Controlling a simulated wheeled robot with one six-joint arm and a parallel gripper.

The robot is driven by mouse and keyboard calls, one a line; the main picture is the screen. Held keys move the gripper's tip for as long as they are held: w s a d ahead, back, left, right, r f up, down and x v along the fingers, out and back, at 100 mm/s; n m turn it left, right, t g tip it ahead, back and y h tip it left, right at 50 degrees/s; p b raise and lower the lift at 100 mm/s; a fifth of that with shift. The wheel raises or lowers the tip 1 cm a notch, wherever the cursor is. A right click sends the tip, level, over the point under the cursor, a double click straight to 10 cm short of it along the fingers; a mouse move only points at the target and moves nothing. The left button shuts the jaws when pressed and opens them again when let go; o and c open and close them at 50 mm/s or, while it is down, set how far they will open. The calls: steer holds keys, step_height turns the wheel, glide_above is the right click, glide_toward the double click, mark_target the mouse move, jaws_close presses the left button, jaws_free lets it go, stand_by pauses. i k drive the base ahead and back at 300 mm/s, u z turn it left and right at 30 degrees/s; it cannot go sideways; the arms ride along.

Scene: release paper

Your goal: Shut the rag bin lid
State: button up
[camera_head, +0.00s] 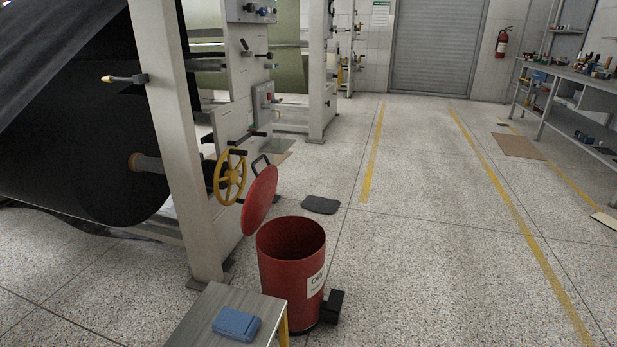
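The rag bin (288,285) is a red cylinder with a white label on its side, standing on the speckled floor. Its top is open and its dark inside shows. The red round lid (259,201) is tilted up steeply at the back left of the rim, with a dark handle (260,164) at its upper edge. A black block, perhaps a pedal (333,305), sits at the bin's lower right. My gripper does not show in this view.
A small table (211,307) with a blue folded cloth or pack (236,324) stands at the bin's front left. A yellow handwheel (231,177) on the machine frame is close to the lid. A dark mat (320,205) lies behind the bin.

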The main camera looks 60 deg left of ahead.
mark_target(257, 202)
steer(key=u, duration=2.4)
steer(key=i, duration=0.5)
steer(key=z, duration=0.05)
steer(key=k, duration=1.25)
steer(key=z, duration=0.7)
steer(key=i, duration=2)
steer(key=u, duration=0.8)
